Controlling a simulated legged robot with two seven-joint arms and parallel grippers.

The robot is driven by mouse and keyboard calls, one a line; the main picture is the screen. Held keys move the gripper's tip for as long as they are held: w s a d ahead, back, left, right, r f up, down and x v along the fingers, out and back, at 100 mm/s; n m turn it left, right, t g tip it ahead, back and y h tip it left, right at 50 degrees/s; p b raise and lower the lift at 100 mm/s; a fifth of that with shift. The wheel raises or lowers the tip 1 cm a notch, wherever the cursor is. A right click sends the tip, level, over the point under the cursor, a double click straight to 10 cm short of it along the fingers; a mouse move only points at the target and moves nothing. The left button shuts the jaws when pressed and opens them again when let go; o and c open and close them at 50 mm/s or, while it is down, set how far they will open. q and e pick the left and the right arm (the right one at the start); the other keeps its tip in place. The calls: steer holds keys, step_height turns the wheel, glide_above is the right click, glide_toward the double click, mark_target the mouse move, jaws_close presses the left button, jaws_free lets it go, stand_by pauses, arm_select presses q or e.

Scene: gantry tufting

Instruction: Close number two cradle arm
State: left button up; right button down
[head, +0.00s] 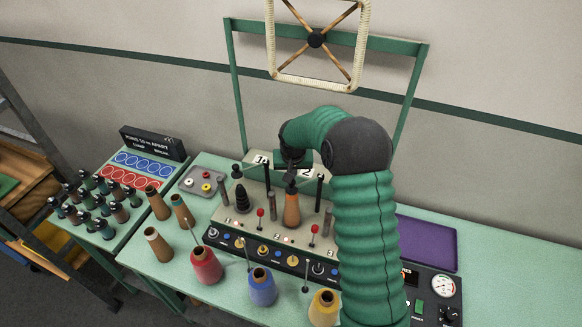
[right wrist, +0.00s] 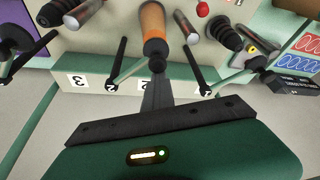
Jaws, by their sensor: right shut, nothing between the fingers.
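The number two cradle arm (right wrist: 129,71) is a thin pale green rod. In the right wrist view it runs from a black post (right wrist: 119,53) toward the tip of the orange cone (right wrist: 153,22). A small black knob (right wrist: 157,64) is at that tip; I cannot tell whether it is seated. The orange cone also stands upright in the head view (head: 291,210), below the number 2 plate (head: 307,172). My right gripper (head: 290,167) is shut and empty, its fingertips (right wrist: 157,78) close to the knob. Contact is unclear. My left gripper is out of view.
The number one arm (right wrist: 231,80) points outward beside a bare black spindle (head: 242,199). Red-tipped levers (head: 260,213) stand along the machine front. Red (head: 206,264), blue (head: 262,287) and yellow (head: 324,307) cones stand before it. A purple tray (head: 427,243) lies at right.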

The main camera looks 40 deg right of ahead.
steer(key=shift+w+a, duration=0.15)
steer(key=shift+a, duration=0.25)
steer(key=shift+r, duration=0.15)
steer(key=b+v, duration=0.1)
steer(key=v, duration=0.1)
steer(key=b+v, duration=0.1)
steer(key=v, duration=0.2)
steer(key=b+v, duration=0.1)
steer(key=v, duration=0.2)
steer(key=shift+d, duration=0.4)
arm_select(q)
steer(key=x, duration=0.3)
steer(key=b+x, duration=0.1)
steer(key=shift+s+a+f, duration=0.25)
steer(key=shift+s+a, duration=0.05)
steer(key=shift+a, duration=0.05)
arm_select(e)
steer(key=v, duration=0.8)
steer(key=shift+a+r, duration=0.25)
steer(key=shift+a, duration=0.15)
